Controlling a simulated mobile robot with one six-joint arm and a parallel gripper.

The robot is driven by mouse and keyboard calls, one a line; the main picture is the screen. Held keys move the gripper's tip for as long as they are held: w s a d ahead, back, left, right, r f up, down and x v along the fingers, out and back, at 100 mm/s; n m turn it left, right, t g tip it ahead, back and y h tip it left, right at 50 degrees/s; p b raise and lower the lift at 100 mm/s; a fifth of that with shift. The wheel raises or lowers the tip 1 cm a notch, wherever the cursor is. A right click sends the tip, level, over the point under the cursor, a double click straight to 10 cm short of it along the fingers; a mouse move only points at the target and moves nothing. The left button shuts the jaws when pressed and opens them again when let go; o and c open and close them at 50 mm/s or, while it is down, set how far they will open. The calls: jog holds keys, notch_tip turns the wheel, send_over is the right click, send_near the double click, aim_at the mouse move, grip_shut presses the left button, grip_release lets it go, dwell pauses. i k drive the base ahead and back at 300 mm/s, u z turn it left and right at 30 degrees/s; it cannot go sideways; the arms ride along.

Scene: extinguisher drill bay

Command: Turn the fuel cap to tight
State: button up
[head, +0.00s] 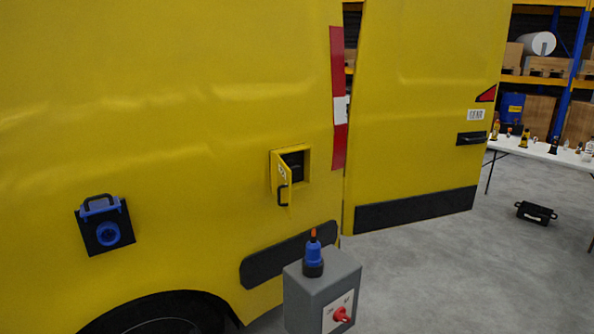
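A blue round cap (108,233), which looks like the fuel cap, sits on a dark square plate (91,239) on the side of the yellow van (180,120), at the left of the head view. A blue piece with a dark handle (101,206) stands out from the plate just above the cap. The marks that would tell how far the cap is turned are too small to read. My gripper is not in view.
A small hatch door (284,180) stands open on the van. A grey box (318,290) with a red knob (341,315) stands in front, a blue and black object with an orange tip (313,258) on top. A table (545,150) and black case (536,213) are at right.

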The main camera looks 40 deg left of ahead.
aim_at(292, 166)
jog(key=z, duration=1.35)
jog(key=k, duration=0.1)
jog(key=u, duration=3.1)
jog(key=i, duration=0.6)
jog(key=u, duration=0.05)
jog(key=k, duration=0.6)
